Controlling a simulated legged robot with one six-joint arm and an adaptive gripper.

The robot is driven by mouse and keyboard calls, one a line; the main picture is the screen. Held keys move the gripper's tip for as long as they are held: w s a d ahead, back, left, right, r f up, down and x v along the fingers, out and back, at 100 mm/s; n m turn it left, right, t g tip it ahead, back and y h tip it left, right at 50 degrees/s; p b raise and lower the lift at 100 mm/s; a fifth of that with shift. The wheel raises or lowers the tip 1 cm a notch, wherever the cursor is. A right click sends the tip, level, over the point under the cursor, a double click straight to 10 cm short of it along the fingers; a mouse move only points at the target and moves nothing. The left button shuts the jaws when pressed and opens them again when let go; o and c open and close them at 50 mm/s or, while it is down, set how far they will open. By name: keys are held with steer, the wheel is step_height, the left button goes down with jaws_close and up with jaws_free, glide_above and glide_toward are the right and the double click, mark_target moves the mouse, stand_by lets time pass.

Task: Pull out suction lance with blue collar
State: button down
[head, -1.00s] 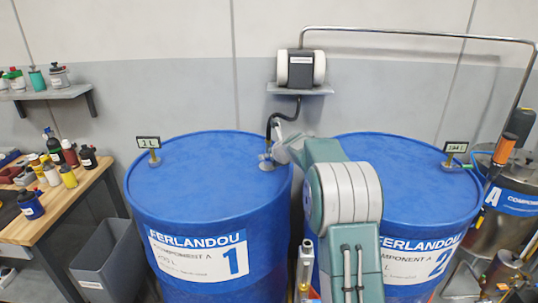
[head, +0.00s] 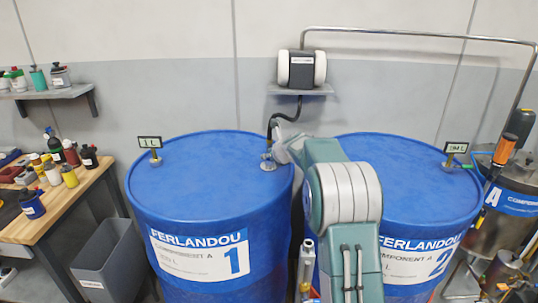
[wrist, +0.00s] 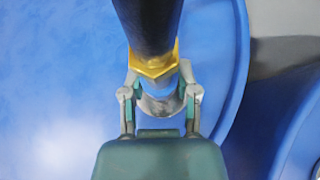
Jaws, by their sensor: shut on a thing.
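The suction lance stands in the top opening of blue drum 1 (head: 205,170), and its black hose (head: 271,126) rises from it toward the wall unit. In the wrist view the lance shows a thick black hose end (wrist: 150,22), a brass hex nut (wrist: 153,63) and a blue collar (wrist: 160,86) below it. My gripper (wrist: 160,98) has its two fingers on either side of the lance at the collar and is shut on it. In the head view my gripper (head: 270,152) is small and partly hidden by my wrist. The lance's lower part is hidden.
Blue drum 2 (head: 425,175) stands to the right, behind my arm. A black and white wall unit (head: 301,69) sits on a small shelf above. A bench with bottles (head: 45,210) and a grey bin (head: 108,262) are at the left. A metal tank (head: 490,225) stands far right.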

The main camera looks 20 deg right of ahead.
mark_target(271, 139)
steer(key=shift+w+d+r, duration=0.1)
steer(key=shift+d+r, duration=0.1)
steer(key=shift+r, duration=0.45)
steer(key=shift+r, duration=1.1)
steer(key=shift+r, duration=0.1)
steer(key=shift+r, duration=0.15)
steer(key=shift+r, duration=0.75)
